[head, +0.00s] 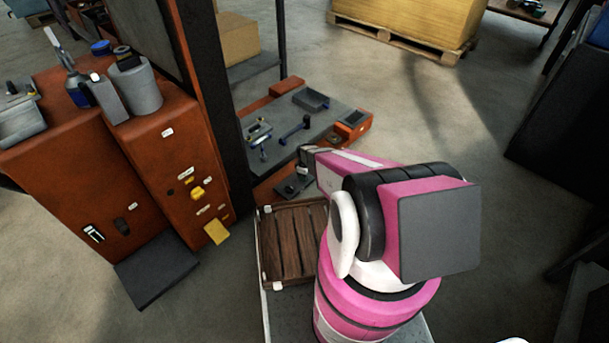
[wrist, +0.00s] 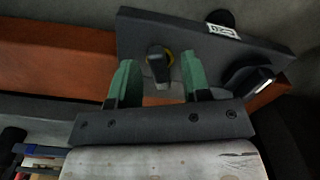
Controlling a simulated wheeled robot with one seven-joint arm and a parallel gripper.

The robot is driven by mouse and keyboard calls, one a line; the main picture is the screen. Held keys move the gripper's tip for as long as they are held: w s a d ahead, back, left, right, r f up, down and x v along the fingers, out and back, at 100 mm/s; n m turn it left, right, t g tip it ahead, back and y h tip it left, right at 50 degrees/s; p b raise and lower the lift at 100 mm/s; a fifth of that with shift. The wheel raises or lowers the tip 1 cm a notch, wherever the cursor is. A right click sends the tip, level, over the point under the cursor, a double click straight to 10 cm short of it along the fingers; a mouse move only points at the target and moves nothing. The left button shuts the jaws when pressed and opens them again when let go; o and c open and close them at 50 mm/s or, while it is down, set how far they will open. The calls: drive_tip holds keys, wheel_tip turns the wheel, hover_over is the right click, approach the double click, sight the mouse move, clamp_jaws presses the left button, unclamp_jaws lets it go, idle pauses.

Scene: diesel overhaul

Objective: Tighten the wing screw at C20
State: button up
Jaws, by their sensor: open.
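The wing screw (wrist: 157,64) is a dark knob with a yellow ring behind it, in the wrist view. It stands on a dark grey plate (wrist: 275,50) whose white label (wrist: 222,31) reads C20, upside down. My gripper (wrist: 157,76) is open, with one green fingertip on each side of the screw in the picture. Gaps show between the screw and both fingertips; whether the screw lies at fingertip depth I cannot tell. In the head view, a small labelled dark plate (head: 294,187) lies by my arm's end; the fingertips and the screw cannot be made out there.
An orange beam (wrist: 60,50) runs behind the plate. A dark curved part (wrist: 246,78) sits close right of the right fingertip. In the head view, a wooden tray (head: 262,250) is below, an orange cabinet (head: 150,160) left, and a grey-topped bench (head: 325,122) with tools beyond.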

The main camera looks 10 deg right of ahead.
clamp_jaws()
drive_tip(key=shift+m, duration=2.4)
drive_tip(key=m, duration=0.4)
drive_tip(key=shift+m, duration=0.4)
drive_tip(key=m, duration=0.5)
drive_tip(key=shift+f, duration=0.1)
